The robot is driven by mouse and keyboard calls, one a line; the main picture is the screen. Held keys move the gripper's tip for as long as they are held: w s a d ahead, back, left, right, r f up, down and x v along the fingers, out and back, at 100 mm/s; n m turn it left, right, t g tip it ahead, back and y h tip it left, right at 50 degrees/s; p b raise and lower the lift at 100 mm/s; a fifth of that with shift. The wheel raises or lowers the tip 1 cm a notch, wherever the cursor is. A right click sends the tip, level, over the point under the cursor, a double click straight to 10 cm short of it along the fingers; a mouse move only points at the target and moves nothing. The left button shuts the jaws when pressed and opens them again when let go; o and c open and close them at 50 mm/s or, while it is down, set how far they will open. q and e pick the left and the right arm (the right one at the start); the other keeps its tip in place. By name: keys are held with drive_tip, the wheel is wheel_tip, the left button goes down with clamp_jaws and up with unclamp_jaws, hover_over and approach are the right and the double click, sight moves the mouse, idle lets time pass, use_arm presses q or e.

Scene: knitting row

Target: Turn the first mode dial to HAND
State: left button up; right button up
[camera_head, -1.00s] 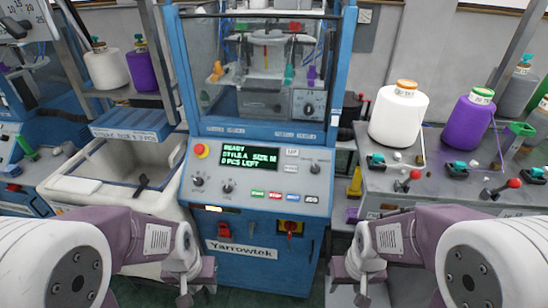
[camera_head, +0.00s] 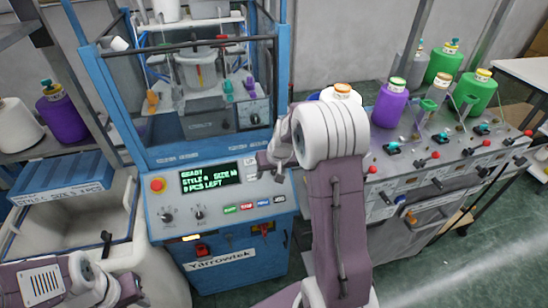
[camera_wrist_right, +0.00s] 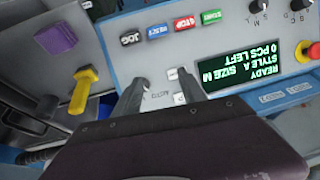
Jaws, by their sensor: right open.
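The blue machine's sloped grey control panel (camera_head: 215,188) carries a lit display (camera_head: 211,177), knobs and a row of coloured buttons. My right gripper (camera_head: 270,160) is over the panel's upper right part. In the right wrist view, which shows the panel upside down, this gripper (camera_wrist_right: 165,80) has its fingers apart beside an AUTO label. The mode dial is not clearly visible; the fingers and wrist cover that area, and I cannot tell whether they touch it. My left gripper (camera_head: 128,288) is low at the left, its jaws unclear.
Two dark knobs (camera_head: 181,213) sit low on the panel, and a red stop button (camera_head: 157,185) is at its left. A white bin (camera_head: 75,235) stands to the left. A bench with levers and yarn cones (camera_head: 390,100) stands to the right.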

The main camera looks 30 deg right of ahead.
drive_tip(key=w+d+r+m+p, duration=0.1)
drive_tip(key=w+d+r+p, duration=0.15)
drive_tip(key=d, duration=0.25)
drive_tip(key=x, duration=0.2)
drive_tip(key=p+x, duration=0.1)
drive_tip(key=x, duration=0.5)
drive_tip(key=shift+s+d+f+p, duration=0.15)
drive_tip(key=shift+s+p, duration=0.2)
drive_tip(key=shift+s, duration=0.05)
drive_tip(key=shift+w+d+f, duration=0.1)
drive_tip(key=shift+w+f, duration=0.05)
drive_tip(key=shift+f, duration=0.3)
use_arm(q)
wheel_tip(320, 180, up, 6)
use_arm(e)
drive_tip(key=c, duration=0.3)
clamp_jaws()
